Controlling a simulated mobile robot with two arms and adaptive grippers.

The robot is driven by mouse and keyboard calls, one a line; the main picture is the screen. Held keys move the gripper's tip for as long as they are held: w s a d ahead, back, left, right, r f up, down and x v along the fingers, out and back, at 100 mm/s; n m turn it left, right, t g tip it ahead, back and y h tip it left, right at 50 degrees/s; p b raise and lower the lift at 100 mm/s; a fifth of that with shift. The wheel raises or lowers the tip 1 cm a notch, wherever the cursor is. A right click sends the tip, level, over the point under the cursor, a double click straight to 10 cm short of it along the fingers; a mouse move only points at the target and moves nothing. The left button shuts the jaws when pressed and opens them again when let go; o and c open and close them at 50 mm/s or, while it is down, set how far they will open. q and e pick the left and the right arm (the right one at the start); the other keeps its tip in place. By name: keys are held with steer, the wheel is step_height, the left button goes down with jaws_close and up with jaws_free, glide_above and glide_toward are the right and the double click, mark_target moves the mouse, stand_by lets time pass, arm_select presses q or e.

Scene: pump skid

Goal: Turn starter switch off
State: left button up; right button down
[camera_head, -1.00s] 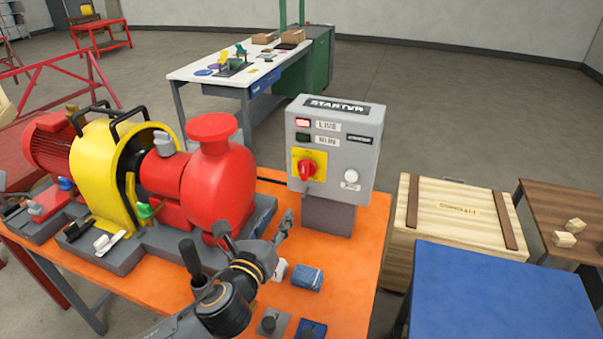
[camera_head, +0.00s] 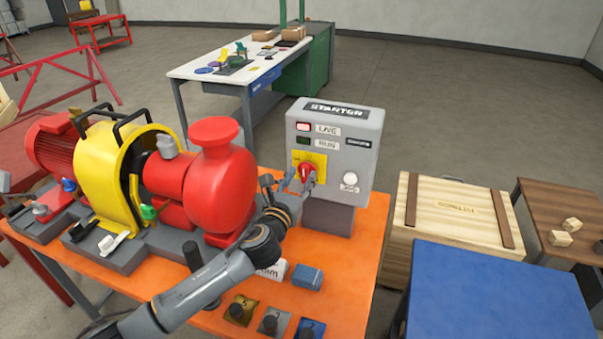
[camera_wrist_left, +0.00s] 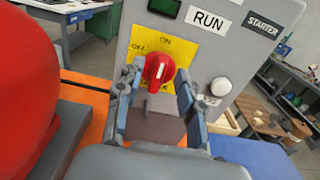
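The grey starter box (camera_head: 359,142) stands on the orange table (camera_head: 350,261). The red rotary switch (camera_head: 308,171) sits on a yellow plate on its front; it also shows in the left wrist view (camera_wrist_left: 158,69), with its white mark tilted slightly right of upright, near ON. OFF is at the plate's left. The red LIVE lamp (camera_head: 303,127) looks lit; the green RUN lamp (camera_head: 303,141) looks dark. My left gripper (camera_wrist_left: 158,88) is open, its fingers on either side of the switch and just below it. Contact cannot be told. My right gripper is not in view.
The red pump (camera_head: 222,180) and yellow guard (camera_head: 96,165) stand left of the box, close to my left arm. A white button (camera_head: 349,181) is at the box's lower right. Blocks and small padlock-like pieces lie at the table's front. A wooden crate (camera_head: 455,220) stands right.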

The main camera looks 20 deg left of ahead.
arm_select(q)
steer(key=shift+w, duration=0.65)
jaws_close()
